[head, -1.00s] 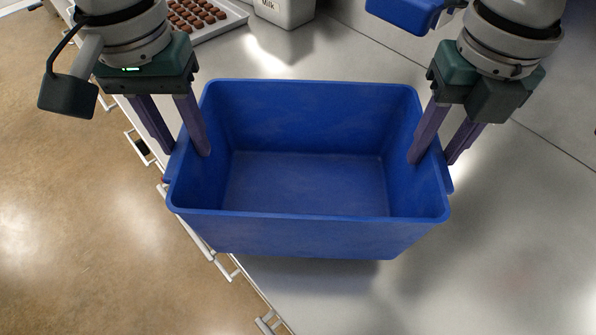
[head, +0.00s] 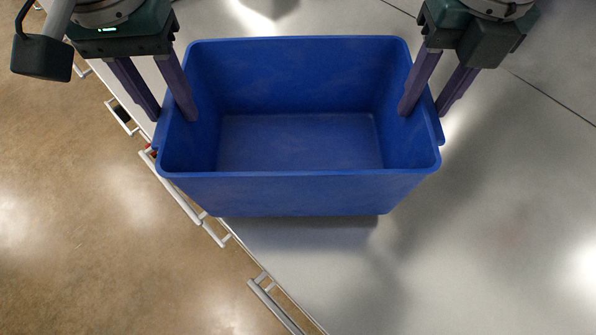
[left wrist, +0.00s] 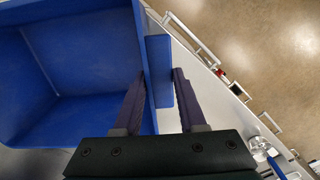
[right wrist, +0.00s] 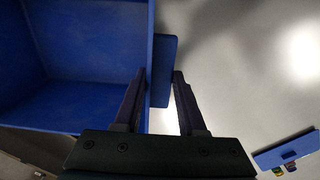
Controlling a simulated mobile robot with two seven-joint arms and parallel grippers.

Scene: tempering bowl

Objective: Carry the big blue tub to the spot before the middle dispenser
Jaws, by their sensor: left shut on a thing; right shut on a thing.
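The big blue tub (head: 300,192) is empty and upright in the head view, above the grey worktop near its left edge. My left gripper (head: 172,115) is shut on the tub's left wall, one finger inside and one outside. My right gripper (head: 422,108) is shut on the right wall in the same way. The left wrist view shows the tub's wall and side handle (left wrist: 159,75) between the left fingers. The right wrist view shows the other handle (right wrist: 163,70) between the right fingers. No dispenser shows clearly now.
The grey worktop (head: 500,210) is bare to the right and in front of the tub. Its left edge runs diagonally, with drawer handles (head: 170,190) below and brown floor (head: 80,220) beyond. A blue object (right wrist: 290,150) lies at the lower right of the right wrist view.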

